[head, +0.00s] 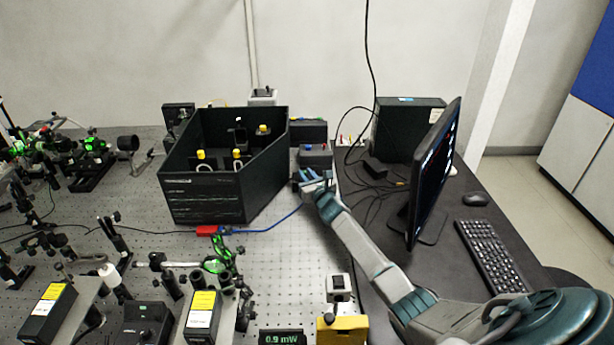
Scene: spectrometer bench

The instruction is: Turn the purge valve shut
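A small red piece (208,230) lies on the perforated bench in front of the black box; it may be the purge valve, but its shape is too small to read. A blue line (265,225) runs from it to the right and up toward my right gripper. My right gripper (305,182) is just right of the black box's right corner, well right of the red piece and apart from it. Its fingers are small in view, and I cannot tell whether they are open or hold anything. My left gripper is not in view.
The open-topped black box (205,200) has yellow-capped parts inside. Optics mounts crowd the bench's left and front. A monitor (435,170), keyboard (490,255) and mouse (475,199) stand on the right desk. The bench between box and desk is mostly clear.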

